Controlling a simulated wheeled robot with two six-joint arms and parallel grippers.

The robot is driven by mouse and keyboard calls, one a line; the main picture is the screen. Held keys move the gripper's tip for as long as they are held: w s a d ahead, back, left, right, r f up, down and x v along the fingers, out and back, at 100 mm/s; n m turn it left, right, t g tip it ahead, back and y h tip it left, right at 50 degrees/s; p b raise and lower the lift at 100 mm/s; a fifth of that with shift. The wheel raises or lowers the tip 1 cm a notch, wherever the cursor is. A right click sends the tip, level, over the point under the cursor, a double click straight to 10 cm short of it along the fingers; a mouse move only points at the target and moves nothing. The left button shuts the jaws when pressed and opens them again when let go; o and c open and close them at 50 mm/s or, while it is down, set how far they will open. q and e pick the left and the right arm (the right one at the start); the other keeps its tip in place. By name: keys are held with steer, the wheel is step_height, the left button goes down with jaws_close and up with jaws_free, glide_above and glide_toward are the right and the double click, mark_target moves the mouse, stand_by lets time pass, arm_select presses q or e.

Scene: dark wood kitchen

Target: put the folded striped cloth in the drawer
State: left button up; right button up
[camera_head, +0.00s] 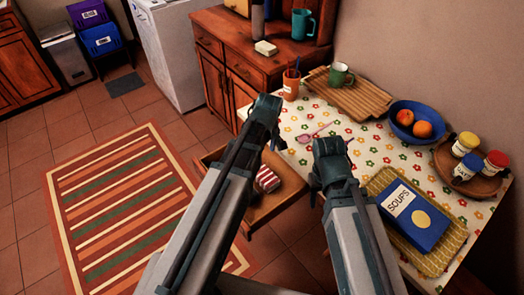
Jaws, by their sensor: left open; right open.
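The folded red-and-white striped cloth (267,179) appears to lie inside the open wooden drawer (287,196), which is pulled out from under the table. My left arm hides part of the cloth and drawer. My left gripper (266,106) is open, above and beyond the cloth near the table's left edge, and apart from it. My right gripper (330,150) is open and empty over the table edge, to the right of the drawer.
The flowered table (376,154) holds a blue SOUPS box (413,213) on a yellow mat, a blue fruit bowl (404,127), a tray of jars (465,178), a slatted board (358,98), an orange cup (291,85) and pink glasses (314,134). A striped rug (120,205) lies left.

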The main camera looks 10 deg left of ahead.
arm_select(q)
steer(key=s+d+m+g, duration=0.1)
steer(key=s+d+m, duration=0.8)
steer(key=s+m, duration=0.4)
steer(key=shift+s+d+m, duration=0.15)
steer(key=shift+s+m, duration=0.05)
steer(key=shift+m, duration=0.6)
